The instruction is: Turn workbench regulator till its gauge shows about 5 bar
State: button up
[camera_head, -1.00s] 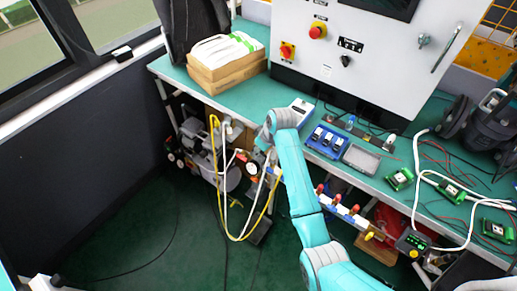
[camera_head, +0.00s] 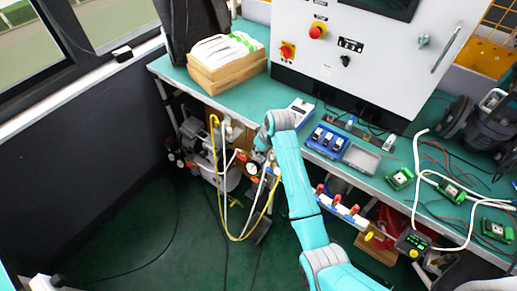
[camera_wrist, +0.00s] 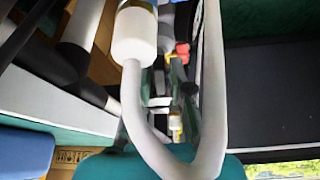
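A small round gauge with a white face (camera_head: 252,169), likely the regulator's, hangs below the workbench's front edge in the head view. Its needle is too small to read. The regulator's knob cannot be made out. My gripper (camera_head: 264,152) is beside and just above the gauge, below the teal wrist of my arm, which partly hides it. Its fingers do not show clearly. In the wrist view, a white cylindrical fitting (camera_wrist: 134,38) with a gold band joins a thick white hose (camera_wrist: 143,125) close to the camera. Dark and grey parts at the left are too blurred to identify.
Yellow and white hoses (camera_head: 229,236) loop below the workbench (camera_head: 235,105). A second gauge (camera_head: 180,163) hangs further left. A row of red-handled valves (camera_head: 337,208) runs along the bench front, right of my arm.

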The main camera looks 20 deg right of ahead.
jog(key=shift+o, duration=0.2)
jog(key=v, duration=1.2)
jog(key=shift+s, duration=0.1)
dwell(0.3)
